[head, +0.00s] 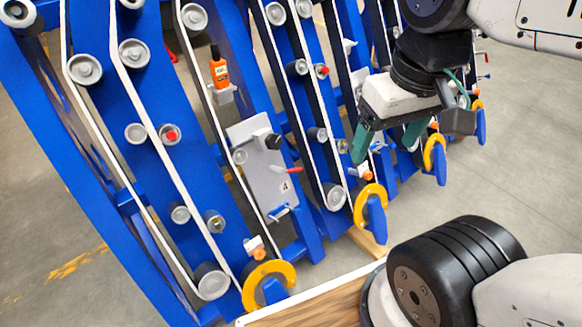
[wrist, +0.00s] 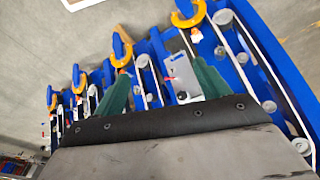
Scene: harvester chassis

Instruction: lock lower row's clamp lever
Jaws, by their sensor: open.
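A light grey panel (head: 262,185) marked 4 is on the blue frame in the head view. It carries a black knob (head: 273,142), a red-tipped lever (head: 288,169) and, at its lower edge, a blue-handled lever (head: 281,212). I cannot tell which is the lower row's clamp lever, or whether it is locked. My gripper (head: 386,154) is open and empty, with green fingers, to the right of this panel and apart from it. In the wrist view, a grey panel (wrist: 182,74) shows between the spread fingers of my gripper (wrist: 160,68); its levers are too small to read.
Blue uprights carry white belts and grey rollers (head: 213,280). Yellow rings (head: 371,203) with blue parts stick out along the lower ends. An orange bottle (head: 219,72) sits in a holder. A wooden board (head: 305,305) lies at the bottom. Grey floor (head: 525,150) is free at right.

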